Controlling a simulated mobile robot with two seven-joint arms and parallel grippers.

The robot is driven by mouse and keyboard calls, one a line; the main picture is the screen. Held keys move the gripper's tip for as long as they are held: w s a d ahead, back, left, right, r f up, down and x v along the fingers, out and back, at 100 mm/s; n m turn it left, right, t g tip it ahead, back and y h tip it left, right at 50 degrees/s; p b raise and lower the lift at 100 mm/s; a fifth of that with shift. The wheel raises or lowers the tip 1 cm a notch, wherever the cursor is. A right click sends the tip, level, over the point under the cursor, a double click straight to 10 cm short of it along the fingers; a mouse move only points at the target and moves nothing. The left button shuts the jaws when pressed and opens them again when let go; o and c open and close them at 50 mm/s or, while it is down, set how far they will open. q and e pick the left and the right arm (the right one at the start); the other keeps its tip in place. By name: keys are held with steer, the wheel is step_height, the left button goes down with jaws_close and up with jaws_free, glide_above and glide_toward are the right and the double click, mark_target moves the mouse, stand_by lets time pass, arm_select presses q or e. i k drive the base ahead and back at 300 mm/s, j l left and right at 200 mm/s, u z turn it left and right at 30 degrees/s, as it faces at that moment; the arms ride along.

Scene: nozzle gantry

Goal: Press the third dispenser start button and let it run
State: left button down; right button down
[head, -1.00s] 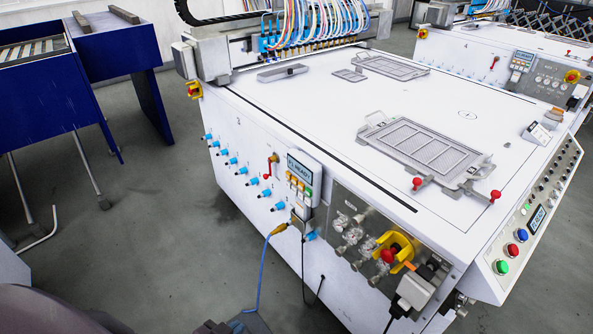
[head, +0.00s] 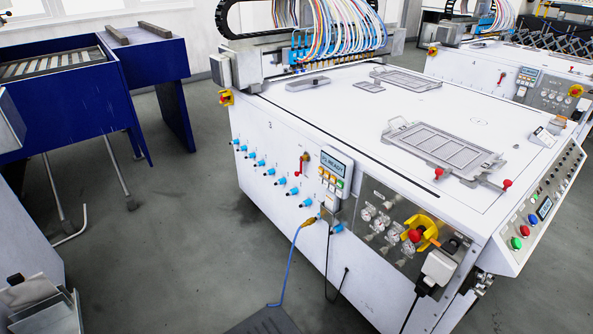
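The white dispenser machine (head: 290,125) marked 3 fills the middle and right of the head view. Its sloped control panel (head: 548,214) is on the right side. At the panel's near end are a green button (head: 516,243), a red button (head: 524,232) and a blue button (head: 532,219), beside a small display (head: 545,208). I cannot read labels on these buttons. A larger display (head: 334,162) on the long side seems to read READY, with small yellow and green buttons below it. Neither of my grippers is in view.
A similar machine (head: 505,73) stands behind at the right. Blue tables (head: 95,105) stand at the left, with a metal item (head: 45,310) at the lower left. A blue cable (head: 288,262) runs to the floor. Grey floor (head: 180,230) lies open left of the machine.

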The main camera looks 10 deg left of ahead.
mark_target(516, 243)
steer(key=z, duration=1.25)
